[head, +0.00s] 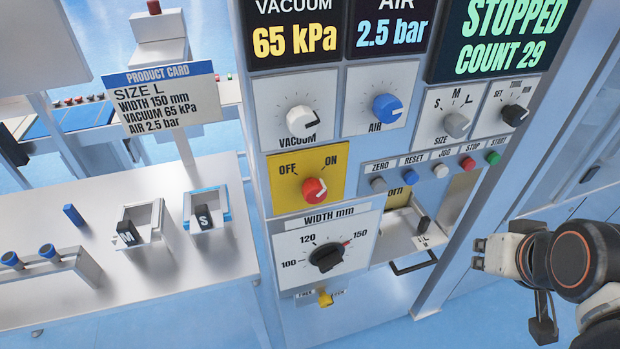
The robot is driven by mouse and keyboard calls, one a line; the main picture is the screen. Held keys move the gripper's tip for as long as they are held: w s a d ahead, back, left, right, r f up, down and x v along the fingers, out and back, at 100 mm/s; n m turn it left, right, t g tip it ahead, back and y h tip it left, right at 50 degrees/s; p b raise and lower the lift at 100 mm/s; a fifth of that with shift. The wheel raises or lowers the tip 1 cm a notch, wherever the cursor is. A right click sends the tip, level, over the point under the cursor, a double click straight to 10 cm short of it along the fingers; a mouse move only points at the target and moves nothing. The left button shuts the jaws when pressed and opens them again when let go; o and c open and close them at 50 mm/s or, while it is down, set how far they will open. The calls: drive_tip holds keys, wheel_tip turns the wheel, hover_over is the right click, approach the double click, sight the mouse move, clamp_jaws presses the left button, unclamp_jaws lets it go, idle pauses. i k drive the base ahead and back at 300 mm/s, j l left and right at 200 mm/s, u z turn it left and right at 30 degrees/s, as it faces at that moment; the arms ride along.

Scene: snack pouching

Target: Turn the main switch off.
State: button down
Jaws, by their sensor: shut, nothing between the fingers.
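The main switch is a red knob (314,192) on a yellow plate (281,199) marked OFF at the left and ON at the right. Its white pointer mark appears turned up and right, toward ON. My gripper (478,254) is at the right side of the head view, shut and empty. It is well to the right of the switch and apart from the panel's controls.
Above the switch are the vacuum knob (302,121) and blue air knob (387,108). Below it is the black width knob (326,257). A row of buttons, including the red stop button (468,163), lies between switch and gripper. The display (503,35) reads STOPPED, COUNT 29.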

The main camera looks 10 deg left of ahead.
sight(314, 191)
drive_tip(key=k+j, duration=0.35)
drive_tip(key=k+j+z, duration=0.15)
drive_tip(key=k+j, duration=0.15)
drive_tip(key=k, duration=0.25)
